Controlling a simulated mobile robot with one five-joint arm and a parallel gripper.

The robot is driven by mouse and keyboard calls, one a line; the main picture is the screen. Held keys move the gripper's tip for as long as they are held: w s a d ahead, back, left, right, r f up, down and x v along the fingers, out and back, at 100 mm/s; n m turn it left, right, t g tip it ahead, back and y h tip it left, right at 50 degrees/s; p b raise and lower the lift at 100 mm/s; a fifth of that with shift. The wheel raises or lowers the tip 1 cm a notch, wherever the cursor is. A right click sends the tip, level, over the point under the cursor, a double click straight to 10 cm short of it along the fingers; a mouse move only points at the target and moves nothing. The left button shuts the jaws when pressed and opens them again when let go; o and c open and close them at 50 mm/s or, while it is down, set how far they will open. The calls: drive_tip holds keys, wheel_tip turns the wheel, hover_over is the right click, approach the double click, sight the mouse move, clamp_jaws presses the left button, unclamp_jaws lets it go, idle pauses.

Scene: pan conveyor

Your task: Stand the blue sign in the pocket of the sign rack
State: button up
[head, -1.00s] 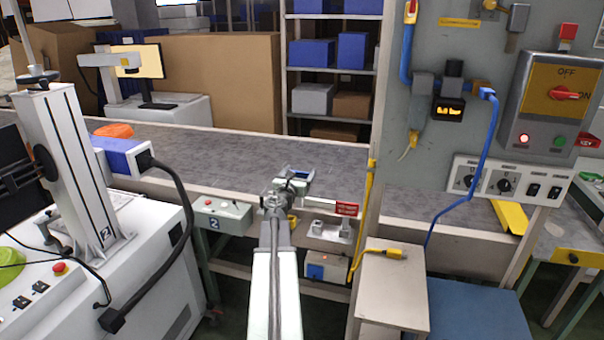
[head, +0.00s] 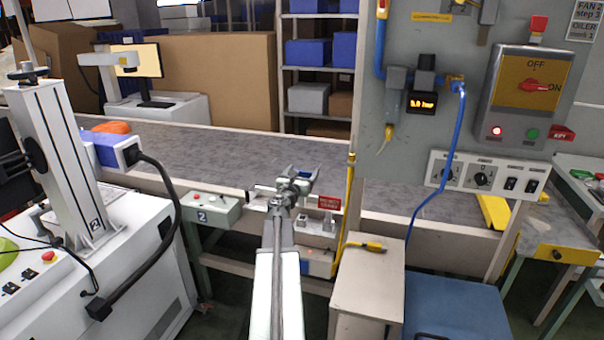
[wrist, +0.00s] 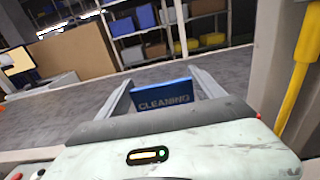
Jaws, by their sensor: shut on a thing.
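My gripper (head: 297,177) is out ahead of me, over the near edge of the conveyor. In the wrist view my gripper (wrist: 163,84) is shut on the blue sign (wrist: 164,94), which reads CLEANING and sits between the two grey fingers. In the head view the sign is too small or hidden to make out. A small grey fixture (head: 316,227) with upright parts, with a red label (head: 329,203) beside it, sits just right of and below my gripper. It may be the sign rack; I cannot make out its pocket.
The grey conveyor belt (head: 220,155) runs across behind my gripper. A post with a yellow strip (head: 349,190) and the control panel (head: 440,130) stand to the right. A beige cabinet (head: 368,285) is at the front right. A grey button box (head: 210,208) is to the left.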

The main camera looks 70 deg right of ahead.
drive_tip(key=b, duration=0.4)
hover_over(302, 206)
drive_tip(key=d, duration=0.1)
wheel_tip(302, 206, down, 4)
drive_tip(key=shift+w+f, duration=0.15)
drive_tip(key=shift+f, duration=0.05)
idle(0.8)
drive_tip(key=shift+f, duration=0.1)
drive_tip(key=shift+f, duration=0.35)
drive_tip(key=shift+f+b, duration=1.85)
drive_tip(key=shift+b, duration=0.25)
drive_tip(key=o, duration=2)
drive_tip(key=shift+c, duration=0.2)
